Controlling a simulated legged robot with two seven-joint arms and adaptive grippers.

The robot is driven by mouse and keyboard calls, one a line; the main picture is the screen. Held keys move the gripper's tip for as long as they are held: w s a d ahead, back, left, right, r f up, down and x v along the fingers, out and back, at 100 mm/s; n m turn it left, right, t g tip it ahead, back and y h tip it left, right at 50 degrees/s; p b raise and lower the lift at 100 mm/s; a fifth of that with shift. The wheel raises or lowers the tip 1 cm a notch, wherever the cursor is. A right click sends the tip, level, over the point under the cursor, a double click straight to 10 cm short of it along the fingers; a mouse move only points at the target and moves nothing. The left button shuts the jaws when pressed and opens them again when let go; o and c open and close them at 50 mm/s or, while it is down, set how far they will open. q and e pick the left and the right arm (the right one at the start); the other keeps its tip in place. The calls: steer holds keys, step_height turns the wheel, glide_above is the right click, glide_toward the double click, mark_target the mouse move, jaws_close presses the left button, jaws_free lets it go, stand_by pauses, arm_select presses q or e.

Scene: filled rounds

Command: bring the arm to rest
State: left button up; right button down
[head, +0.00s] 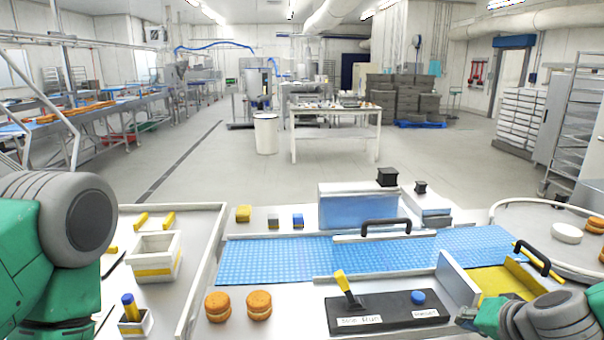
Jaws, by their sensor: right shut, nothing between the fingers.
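My right arm comes in at the bottom right corner. Its gripper (467,317) points left, just right of the black control box (376,312), and is shut with nothing visible in it. The lower part of this gripper is close to the picture's bottom edge. My left arm shows only as large green and grey links at the left edge; its gripper is out of the picture. The control box carries a yellow lever (345,284) tilted to the left and a blue button (418,297).
Two filled rounds (217,306) lie left of the control box. The blue belt (275,262) runs behind, under a black-handled guard (385,237). A yellow chute (490,281) with an upright grey plate (457,287) stands near my right gripper. A round turntable (520,214) is at right.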

steer(key=s+a+f+n+g+b, duration=0.1)
steer(key=s+f+n+g+b, duration=0.2)
steer(key=s+f, duration=1.1)
steer(key=s+a+f+n+g+h+b, duration=0.1)
steer(key=s+f+n+g+b, duration=0.3)
steer(key=s+f, duration=1.1)
steer(key=a+f+g+b, duration=0.1)
steer(key=f+b, duration=0.1)
steer(key=b, duration=0.1)
steer(key=shift+h+b, duration=0.3)
steer(key=shift+b, duration=0.05)
steer(key=shift+d, duration=0.1)
steer(key=shift+a, duration=0.2)
steer(key=shift+d, duration=0.1)
steer(key=shift+w, duration=0.1)
